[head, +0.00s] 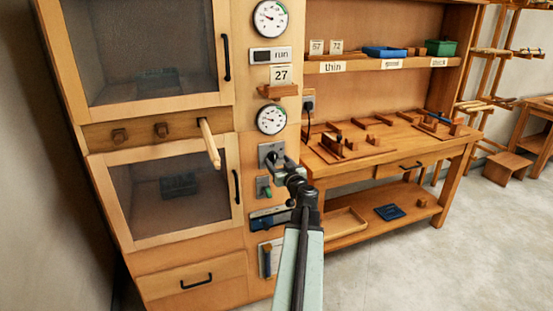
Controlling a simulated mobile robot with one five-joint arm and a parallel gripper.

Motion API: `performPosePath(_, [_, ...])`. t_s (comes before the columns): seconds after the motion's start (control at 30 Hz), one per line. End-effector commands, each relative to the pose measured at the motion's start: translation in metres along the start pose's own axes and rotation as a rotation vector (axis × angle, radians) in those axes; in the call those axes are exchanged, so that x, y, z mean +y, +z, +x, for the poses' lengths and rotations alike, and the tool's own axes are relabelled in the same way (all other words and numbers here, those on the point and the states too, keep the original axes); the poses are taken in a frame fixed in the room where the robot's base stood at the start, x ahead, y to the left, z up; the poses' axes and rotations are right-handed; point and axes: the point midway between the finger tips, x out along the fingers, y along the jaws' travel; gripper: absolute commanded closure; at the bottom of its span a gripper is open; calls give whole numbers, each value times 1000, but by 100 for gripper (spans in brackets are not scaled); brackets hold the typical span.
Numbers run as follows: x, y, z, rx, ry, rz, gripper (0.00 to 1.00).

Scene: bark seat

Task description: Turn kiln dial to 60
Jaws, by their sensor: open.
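The kiln is a tall wooden cabinet (190,262) with two dark-windowed doors, at the left in the head view. Two round gauges, an upper one (270,18) and a lower one (271,119), sit on its right-hand panel; their readings are too small to tell. A card reading 27 (281,75) stands on a small ledge between them. My gripper (275,158) is open in front of a grey plate (264,149) below the lower gauge. It hides much of that plate, so I cannot tell whether it touches a dial there.
A thick wooden rod (209,143) sticks out from the kiln between the doors, left of my gripper. A green switch (264,188) sits just below the plate. A wooden workbench (385,155) stands close on the right. Open floor (440,265) lies at the lower right.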

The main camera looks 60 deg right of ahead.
Motion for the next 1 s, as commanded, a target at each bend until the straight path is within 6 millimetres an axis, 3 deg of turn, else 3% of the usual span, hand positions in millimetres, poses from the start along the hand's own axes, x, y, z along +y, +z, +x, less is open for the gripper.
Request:
performPosePath(0.03, [1,0,14,0,-3,0,40])
performPosePath(0.13, [0,0,26,0,-2,0,40])
performPosePath(0.4, [-1,0,29,0,-1,0,40])
performPosePath(0.6, [-1,0,29,0,-1,0,96])
performPosePath(0.63, [-1,0,29,0,-1,0,100])
performPosePath(0.67, [12,0,46,0,-6,0,100])
performPosePath(0.73, [3,0,35,0,-2,2,100])
performPosePath(1.0, [-1,0,28,-1,2,64,100])
